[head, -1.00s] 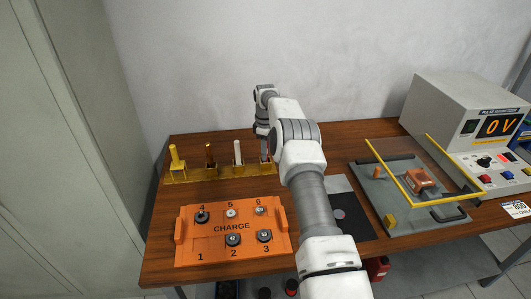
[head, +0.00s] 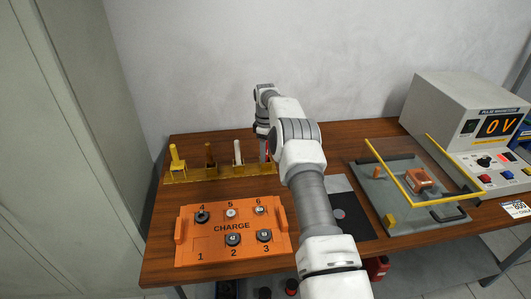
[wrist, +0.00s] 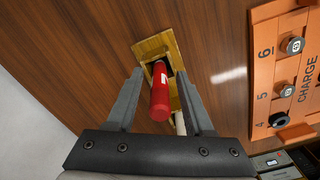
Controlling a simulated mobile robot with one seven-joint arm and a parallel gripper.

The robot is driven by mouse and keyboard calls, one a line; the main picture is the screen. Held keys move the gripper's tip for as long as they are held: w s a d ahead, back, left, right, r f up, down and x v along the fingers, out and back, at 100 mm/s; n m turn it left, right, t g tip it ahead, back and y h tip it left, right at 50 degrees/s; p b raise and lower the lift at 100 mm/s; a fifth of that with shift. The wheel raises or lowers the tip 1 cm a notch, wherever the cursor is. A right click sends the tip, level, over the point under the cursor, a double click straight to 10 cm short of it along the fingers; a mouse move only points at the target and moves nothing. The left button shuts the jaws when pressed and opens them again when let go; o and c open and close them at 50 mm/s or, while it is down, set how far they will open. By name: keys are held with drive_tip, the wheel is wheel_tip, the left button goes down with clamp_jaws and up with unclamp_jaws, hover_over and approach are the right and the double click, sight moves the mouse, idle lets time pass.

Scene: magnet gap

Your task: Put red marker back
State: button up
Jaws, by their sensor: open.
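The red marker (wrist: 160,92) stands at the end socket of the yellow rack (wrist: 148,47), its far end at the dark opening. How deep it sits cannot be told. My gripper (wrist: 159,75) is open, with one finger on each side of the marker and a visible gap on the left. In the head view a sliver of the marker (head: 267,153) shows at the right end of the rack (head: 205,174), largely hidden by my arm. Yellow, brown and white markers stand in the rack's other places.
An orange CHARGE tray (head: 215,250) with several round pieces lies in front of the rack. A grey fixture (head: 385,205) with a yellow-framed clear guard and a pulse magnetizer (head: 450,100) reading 0 V stand at right. A wall is close behind the table.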

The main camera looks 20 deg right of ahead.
wheel_tip(320, 180, up, 12)
drive_tip(key=shift+f+p, duration=0.2)
drive_tip(key=shift+p, duration=0.4)
drive_tip(key=s+a+r+m+t, duration=0.2)
drive_tip(key=s+a+r, duration=0.3)
drive_tip(key=s+r, duration=0.5)
drive_tip(key=s+a+r+m+t, duration=0.15)
drive_tip(key=s+a+r, duration=0.45)
drive_tip(key=r, duration=0.8)
drive_tip(key=s+a+r+m, duration=0.1)
drive_tip(key=s+a+m, duration=0.15)
drive_tip(key=s, duration=1.05)
drive_tip(key=s+f+m+t, duration=0.2)
drive_tip(key=s+f+m, duration=0.2)
drive_tip(key=s, duration=1.1)
wheel_tip(320, 180, down, 3)
drive_tip(key=shift+s+a+f, duration=0.1)
drive_tip(key=shift+s+a, duration=0.2)
drive_tip(key=shift+s, duration=0.1)
